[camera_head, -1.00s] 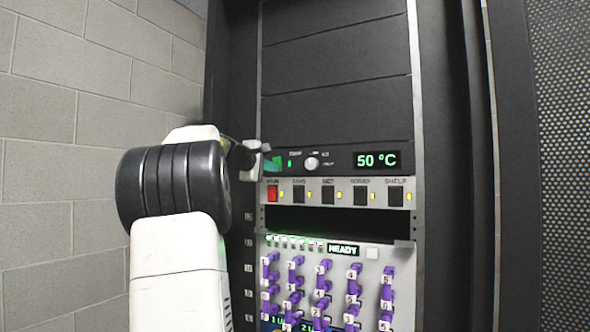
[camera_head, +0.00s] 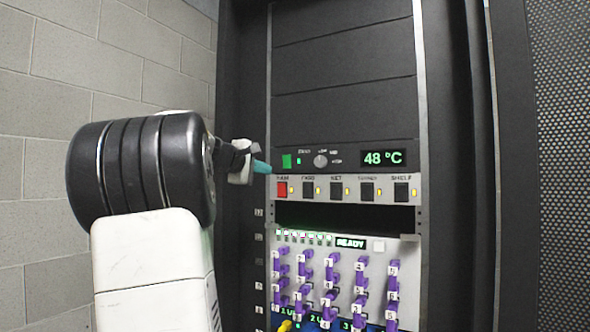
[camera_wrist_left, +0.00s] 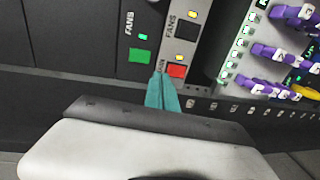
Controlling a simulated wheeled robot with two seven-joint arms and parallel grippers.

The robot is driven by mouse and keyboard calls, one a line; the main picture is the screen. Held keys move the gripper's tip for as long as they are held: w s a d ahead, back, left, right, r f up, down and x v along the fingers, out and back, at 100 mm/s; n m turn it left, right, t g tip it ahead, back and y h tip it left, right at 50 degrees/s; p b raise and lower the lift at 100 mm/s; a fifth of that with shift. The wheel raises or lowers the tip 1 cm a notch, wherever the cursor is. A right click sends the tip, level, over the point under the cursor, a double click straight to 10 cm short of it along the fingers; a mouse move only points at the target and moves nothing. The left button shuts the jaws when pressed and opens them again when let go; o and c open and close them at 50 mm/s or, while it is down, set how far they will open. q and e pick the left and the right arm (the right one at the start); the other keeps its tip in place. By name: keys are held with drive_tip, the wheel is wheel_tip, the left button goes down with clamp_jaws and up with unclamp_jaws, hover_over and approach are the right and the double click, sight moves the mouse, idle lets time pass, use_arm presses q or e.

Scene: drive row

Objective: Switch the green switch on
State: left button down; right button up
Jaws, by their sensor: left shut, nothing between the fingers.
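The green switch (camera_head: 287,161) is on the dark panel at the left end, with a small lit green lamp (camera_head: 299,161) to its right. In the left wrist view the green switch (camera_wrist_left: 139,56) shows as a bright green square beside a lit lamp. My left gripper (camera_head: 262,167) has teal fingers, shut and empty, just left of the green switch in the head view. In the left wrist view its fingertips (camera_wrist_left: 162,82) are near the green switch and the red switch, with a visible gap to the green one. My right gripper is not in view.
Below is a strip with a red switch (camera_head: 282,189) and several black switches (camera_head: 337,190) with yellow lamps. A display (camera_head: 383,158) reads 48 °C beside a round knob (camera_head: 320,161). Lower down are purple plugs (camera_head: 361,280). A block wall (camera_head: 60,60) stands left.

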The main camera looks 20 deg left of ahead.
use_arm(q)
drive_tip(key=s, duration=0.3)
drive_tip(key=shift+s+a+f, duration=0.2)
drive_tip(key=shift+s+f, duration=0.05)
drive_tip(key=shift+s, duration=0.15)
drive_tip(key=s+d+f+m+g+h, duration=0.1)
drive_tip(key=s+d+f+m+g, duration=0.3)
drive_tip(key=d+f, duration=0.45)
drive_tip(key=s+d+f+m+g+h, duration=0.2)
drive_tip(key=s+d+f+m, duration=0.3)
drive_tip(key=d, duration=0.7)
drive_tip(key=s+d+f+m+g+y, duration=0.1)
drive_tip(key=s+d+f+m+g, duration=0.1)
drive_tip(key=s+f, duration=0.6)
drive_tip(key=s+d+f+m+g+y, duration=0.1)
drive_tip(key=s+d+f+m+g, duration=0.1)
drive_tip(key=s+d+f+m, duration=0.3)
drive_tip(key=s+f+m, duration=0.1)
drive_tip(key=s+f, duration=0.3)
drive_tip(key=f, duration=0.2)
drive_tip(key=shift+s+m, duration=0.2)
drive_tip(key=shift+m, duration=0.1)
drive_tip(key=shift+d+r, duration=0.1)
